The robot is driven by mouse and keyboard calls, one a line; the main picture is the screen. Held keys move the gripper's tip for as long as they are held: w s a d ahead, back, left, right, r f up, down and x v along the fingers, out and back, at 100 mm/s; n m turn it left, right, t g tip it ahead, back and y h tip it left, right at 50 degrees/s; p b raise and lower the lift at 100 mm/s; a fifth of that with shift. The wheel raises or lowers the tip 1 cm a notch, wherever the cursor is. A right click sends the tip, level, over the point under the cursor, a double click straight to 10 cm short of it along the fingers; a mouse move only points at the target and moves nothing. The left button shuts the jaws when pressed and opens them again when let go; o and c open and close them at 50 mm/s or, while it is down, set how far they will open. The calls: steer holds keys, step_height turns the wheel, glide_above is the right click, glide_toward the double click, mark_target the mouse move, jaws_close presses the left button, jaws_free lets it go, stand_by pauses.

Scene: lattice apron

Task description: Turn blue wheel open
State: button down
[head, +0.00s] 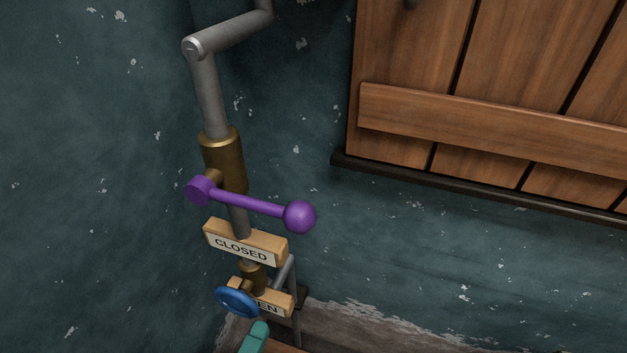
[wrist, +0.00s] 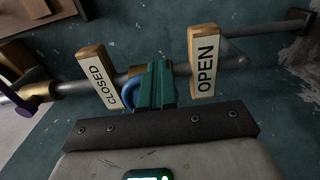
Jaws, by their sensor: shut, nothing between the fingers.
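The blue wheel (head: 237,302) sits on a brass valve body low on the grey pipe, in front of the OPEN sign (head: 272,305). The CLOSED sign (head: 244,244) is above it. My gripper (head: 260,329) shows only as a teal fingertip just below and right of the wheel. In the wrist view my teal fingers (wrist: 155,84) are shut together, with nothing between them. They stand in front of the blue wheel (wrist: 128,93) and hide its right part. I cannot tell whether they touch it. The CLOSED sign (wrist: 99,76) and OPEN sign (wrist: 204,62) flank them.
A purple lever (head: 250,203) with a round knob juts right from the brass fitting (head: 222,158) above the signs. A wooden shutter (head: 490,115) with a dark sill is at upper right. The wall between pipe and shutter is clear.

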steer(key=shift+w+d+r, duration=0.15)
steer(key=shift+w+r, duration=0.15)
steer(key=shift+w, duration=0.35)
steer(key=shift+r, duration=0.3)
steer(key=shift+d+r+p, duration=0.2)
steer(key=shift+r+p, duration=0.9)
steer(key=shift+r, duration=0.05)
steer(key=shift+a+r+p, duration=0.2)
steer(key=shift+r+p, duration=0.4)
steer(key=shift+r, duration=0.35)
steer(key=shift+s+d+r+p, duration=0.1)
steer(key=shift+d+r+p, duration=0.05)
steer(key=shift+d+p, duration=0.15)
steer(key=v, duration=0.6)
steer(key=shift+s+f, duration=0.15)
steer(key=shift+f, duration=0.1)
stand_by(0.3)
